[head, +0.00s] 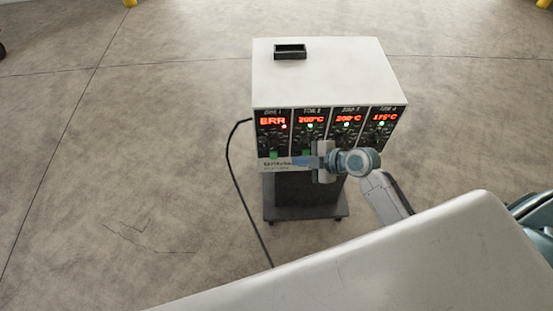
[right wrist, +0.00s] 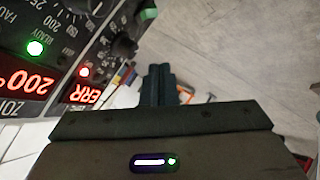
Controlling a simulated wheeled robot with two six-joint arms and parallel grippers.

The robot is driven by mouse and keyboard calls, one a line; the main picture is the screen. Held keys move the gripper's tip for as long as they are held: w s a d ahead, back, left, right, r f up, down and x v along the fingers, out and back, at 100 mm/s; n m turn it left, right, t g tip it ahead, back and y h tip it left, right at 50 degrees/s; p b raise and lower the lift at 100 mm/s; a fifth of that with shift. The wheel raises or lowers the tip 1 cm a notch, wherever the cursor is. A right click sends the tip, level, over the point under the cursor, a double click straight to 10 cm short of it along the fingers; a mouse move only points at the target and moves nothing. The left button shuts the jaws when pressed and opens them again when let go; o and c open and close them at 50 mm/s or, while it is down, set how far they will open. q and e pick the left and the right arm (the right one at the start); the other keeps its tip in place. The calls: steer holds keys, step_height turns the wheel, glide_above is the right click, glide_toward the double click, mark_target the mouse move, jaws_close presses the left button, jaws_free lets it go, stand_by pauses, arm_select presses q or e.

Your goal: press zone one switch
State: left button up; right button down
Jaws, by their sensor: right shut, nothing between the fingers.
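The zone one panel (head: 272,132) is at the left end of the controller's front in the head view. Its red display (head: 272,121) reads ERR, with a red lamp beside it. The zone one display also shows in the right wrist view (right wrist: 88,96). A dark green switch-like piece (right wrist: 147,13) sticks out at the panel's edge there; a small green patch shows low on the panel in the head view. My right gripper (head: 298,161) is shut and empty, pointing left across the panels' lower edge. Whether its fingertips (right wrist: 160,72) touch anything is unclear. My left gripper is not in view.
The white controller cabinet (head: 325,75) stands on a dark wheeled stand (head: 305,195). Zones two, three and four show red temperatures and green lamps. A black cable (head: 232,170) runs down its left side. A pale surface edge (head: 400,260) fills the foreground. Floor at left is clear.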

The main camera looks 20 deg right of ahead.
mark_target(273, 154)
steer(key=d+f+p+x, duration=0.1)
steer(key=d+p+x, duration=0.1)
steer(key=x, duration=1)
steer(key=shift+w+f+p, duration=0.25)
steer(key=shift+w+p, duration=0.1)
steer(key=shift+p, duration=0.15)
steer(key=shift+d, duration=0.2)
steer(key=shift+w+r+t+b, duration=0.1)
steer(key=shift+r+t+b, duration=0.3)
steer(key=shift+b, duration=0.85)
steer(key=shift+r, duration=0.1)
